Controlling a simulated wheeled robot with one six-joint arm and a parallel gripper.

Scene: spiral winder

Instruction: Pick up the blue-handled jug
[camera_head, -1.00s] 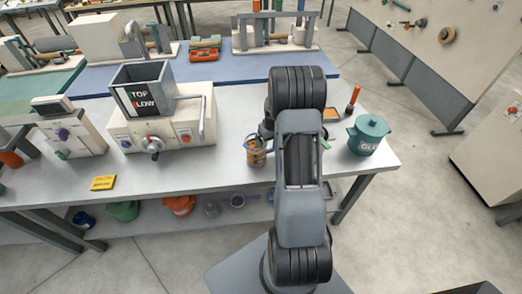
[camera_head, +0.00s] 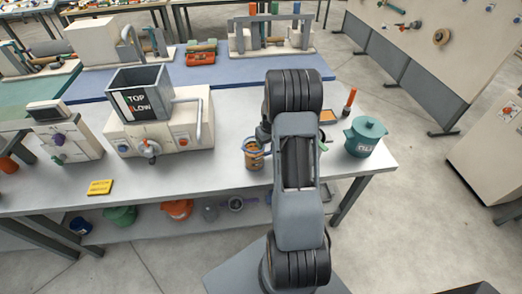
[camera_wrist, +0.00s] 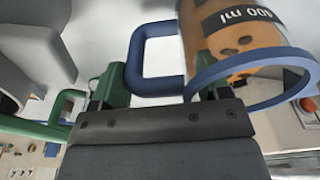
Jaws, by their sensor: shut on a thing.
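The blue-handled jug (camera_head: 252,155) is clear with orange contents and a blue rim, just left of my arm at the worktable's front half in the head view. In the wrist view the jug (camera_wrist: 232,38) fills the upper right, with a "400 ml" mark and its square blue handle to the left. My gripper (camera_wrist: 163,88) is at the handle and shut on the jug; the exact contact is partly hidden. In the head view my arm hides most of the gripper. I cannot tell whether the jug's base touches the table.
A teal lidded pot (camera_head: 365,138) stands right of my arm. A hopper machine (camera_head: 185,132) with a crank stands left of the jug. An orange-handled tool (camera_head: 349,101) stands behind. A yellow card (camera_head: 99,187) lies front left, with clear tabletop between it and the jug.

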